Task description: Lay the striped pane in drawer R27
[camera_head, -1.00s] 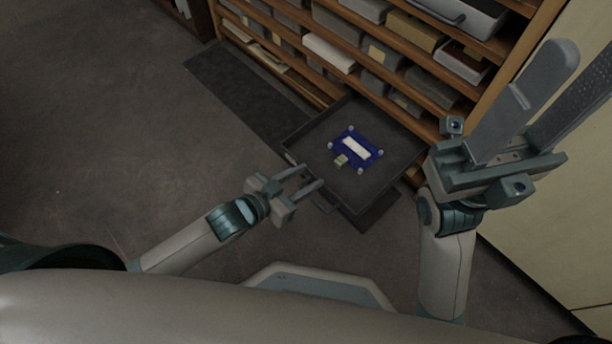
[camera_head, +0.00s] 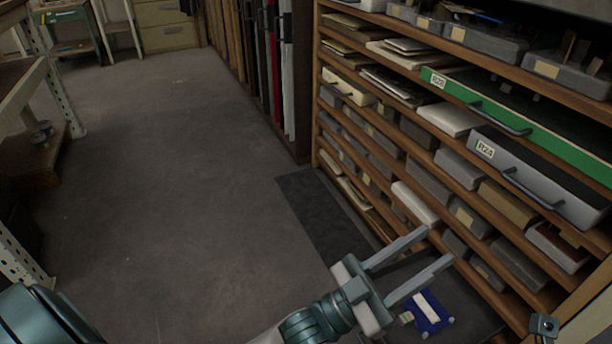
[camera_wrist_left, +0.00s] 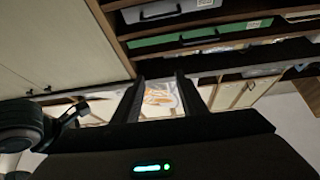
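My left gripper (camera_head: 437,243) is open in the head view, with its two fingers apart and nothing seen between them there. It is over the left part of an open dark drawer (camera_head: 470,312) low in the shelving. A blue piece with a white centre (camera_head: 428,312) lies in that drawer; its number is not readable. In the left wrist view, a pale, orange-patterned patch (camera_wrist_left: 160,100) shows between the fingers; I cannot tell what it is. No striped pane can be made out. Only a small part of my right gripper shows at the lower right; its fingers are outside the picture.
A green drawer (camera_head: 545,125) and a grey drawer labelled R24 (camera_head: 540,180) stick out above. The shelves (camera_head: 410,130) hold several grey boxes. A dark mat (camera_head: 322,215) lies before them, with clear floor (camera_head: 180,180) to the left. A perforated rack (camera_head: 62,100) stands at far left.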

